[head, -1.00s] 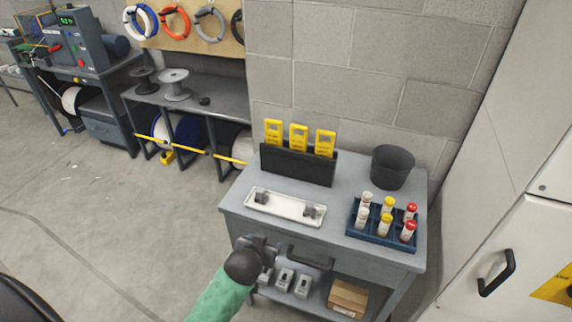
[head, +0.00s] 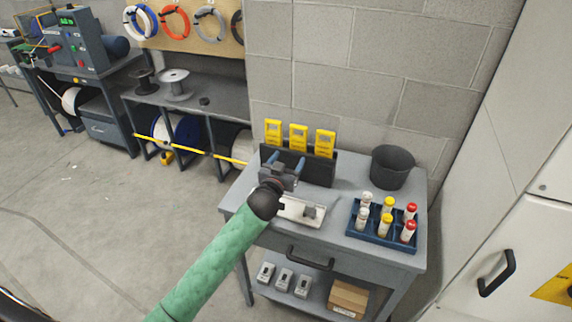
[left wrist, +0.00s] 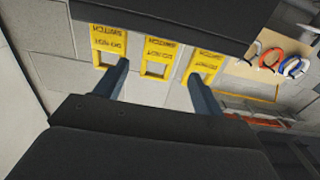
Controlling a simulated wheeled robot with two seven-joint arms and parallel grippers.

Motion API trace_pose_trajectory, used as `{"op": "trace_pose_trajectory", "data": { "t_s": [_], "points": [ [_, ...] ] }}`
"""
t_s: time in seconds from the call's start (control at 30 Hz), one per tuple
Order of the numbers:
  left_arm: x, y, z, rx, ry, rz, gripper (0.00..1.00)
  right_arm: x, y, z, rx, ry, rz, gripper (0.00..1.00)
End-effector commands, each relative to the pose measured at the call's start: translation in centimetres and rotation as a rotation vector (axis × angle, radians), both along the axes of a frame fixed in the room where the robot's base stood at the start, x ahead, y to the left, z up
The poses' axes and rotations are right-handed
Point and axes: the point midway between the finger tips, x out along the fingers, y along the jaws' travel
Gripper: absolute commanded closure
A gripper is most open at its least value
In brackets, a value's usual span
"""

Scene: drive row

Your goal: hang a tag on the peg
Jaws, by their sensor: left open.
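Three yellow tags stand in a row in a black holder (head: 318,172) at the back of the grey cart: a left tag (head: 273,131), a middle tag (head: 298,137) and a right tag (head: 325,143). My left gripper (head: 286,161) is open and empty, in front of the holder below the left and middle tags. In the left wrist view the tags look upside down, and the middle tag (left wrist: 159,55) shows between the two blue fingers, apart from them as far as I can tell. I cannot make out a peg. My right gripper is out of view.
The cart top (head: 338,199) also carries a white tray (head: 293,209), partly hidden by my arm, a blue rack (head: 382,238) with several capped tubes and a dark bin (head: 392,167). A white cabinet (head: 530,235) stands at the right. A block wall rises behind.

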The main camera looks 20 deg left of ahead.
Motion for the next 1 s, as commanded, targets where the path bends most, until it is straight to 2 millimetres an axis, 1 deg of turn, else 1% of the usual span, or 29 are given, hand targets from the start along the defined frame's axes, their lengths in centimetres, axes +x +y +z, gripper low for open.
{"op": "trace_pose_trajectory", "data": {
  "t_s": [0.23, 0.47, 0.63, 0.83, 1.0],
  "points": [
    [2.4, -0.1, -0.1, 0.001, 0.002, 0.001, 0.31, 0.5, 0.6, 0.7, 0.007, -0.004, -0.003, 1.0],
    [4.6, -0.1, 0.0, 0.002, 0.001, 0.002, 0.31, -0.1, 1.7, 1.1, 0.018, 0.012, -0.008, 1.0],
    [6.3, -0.2, 0.0, 0.0, 0.001, 0.002, 0.31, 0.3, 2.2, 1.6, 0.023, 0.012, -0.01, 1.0],
    [8.1, -0.3, 0.0, 0.0, 0.001, 0.002, 0.31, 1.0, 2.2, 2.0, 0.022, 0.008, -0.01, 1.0],
    [9.1, -0.3, -0.1, 0.001, 0.002, 0.002, 0.31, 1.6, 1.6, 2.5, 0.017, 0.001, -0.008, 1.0]
  ]
}}
